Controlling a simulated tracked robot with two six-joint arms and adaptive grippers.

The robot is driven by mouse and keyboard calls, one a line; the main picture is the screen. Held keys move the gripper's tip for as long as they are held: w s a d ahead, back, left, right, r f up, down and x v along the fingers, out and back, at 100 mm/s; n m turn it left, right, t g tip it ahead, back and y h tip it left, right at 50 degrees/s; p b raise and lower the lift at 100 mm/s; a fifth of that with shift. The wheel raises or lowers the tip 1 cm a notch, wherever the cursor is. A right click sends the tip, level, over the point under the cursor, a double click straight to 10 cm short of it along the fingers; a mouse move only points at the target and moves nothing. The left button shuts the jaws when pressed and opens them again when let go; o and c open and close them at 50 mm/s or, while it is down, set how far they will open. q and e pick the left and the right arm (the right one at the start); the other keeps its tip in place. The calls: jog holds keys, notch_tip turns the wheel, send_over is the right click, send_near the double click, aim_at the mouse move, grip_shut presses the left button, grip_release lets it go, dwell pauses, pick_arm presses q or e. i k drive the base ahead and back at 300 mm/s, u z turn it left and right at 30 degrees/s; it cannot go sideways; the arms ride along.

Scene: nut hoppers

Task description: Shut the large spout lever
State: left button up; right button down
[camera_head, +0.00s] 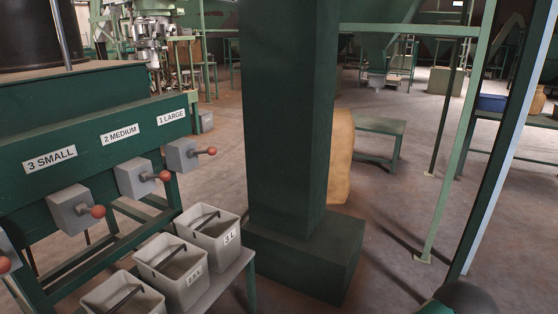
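The large spout (182,155) is a grey box under the sign "1 LARGE" (171,117) on a green hopper. Its lever is a short rod pointing right, roughly level, with a red-brown knob (211,151). Whether this position is open or shut, I cannot tell. No nuts are seen falling from the spout. Neither of my grippers is in view. A dark rounded part, which may be mine, shows at the bottom right edge.
The medium spout (132,178) and small spout (70,209) have similar knobs. Several pale bins (224,238) stand on a low bench (222,288) below. A dark green pillar (290,120) with a block base stands right of the spouts.

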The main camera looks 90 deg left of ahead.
aim_at(212, 151)
jog(key=z, duration=0.25)
jog(key=i, duration=0.3)
jog(key=u, duration=2.65)
jog(key=i, duration=0.2)
jog(key=u, duration=1.75)
jog(key=k, duration=0.55)
jog(key=u, duration=0.1)
jog(key=i, duration=0.6)
